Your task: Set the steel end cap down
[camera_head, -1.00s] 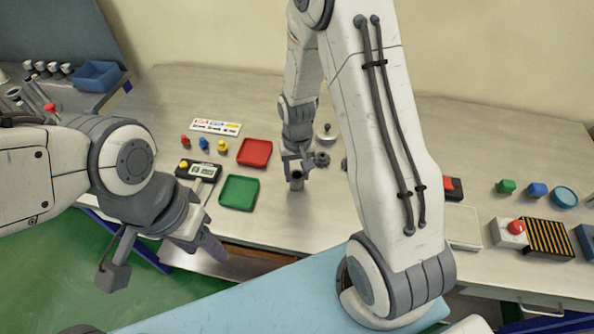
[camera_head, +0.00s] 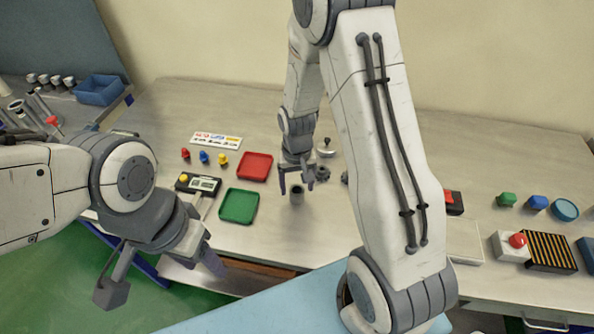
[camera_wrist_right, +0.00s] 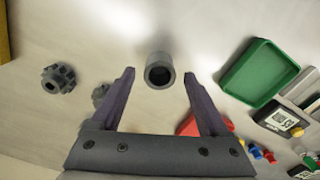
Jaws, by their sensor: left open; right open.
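A grey hollow cylinder (camera_head: 298,194) stands upright on the table, its round open mouth facing up. It also shows in the right wrist view (camera_wrist_right: 160,71), centred between the fingers and beyond their tips. My right gripper (camera_head: 296,183) is open and empty, close to the cylinder; it also shows in the right wrist view (camera_wrist_right: 158,75). A shiny knobbed steel lid (camera_head: 326,147) and a dark toothed part (camera_head: 322,172) rest behind and to the right. I cannot tell surely which piece is the end cap. My left gripper (camera_head: 160,274) is open and empty at the front left.
A green tray (camera_head: 238,220) and a red tray (camera_head: 271,166) lie left of the cylinder. A meter (camera_head: 206,184) and small coloured knobs (camera_head: 204,157) are further left. Another toothed part (camera_wrist_right: 58,78) lies near the cylinder. My right arm hides part of the table.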

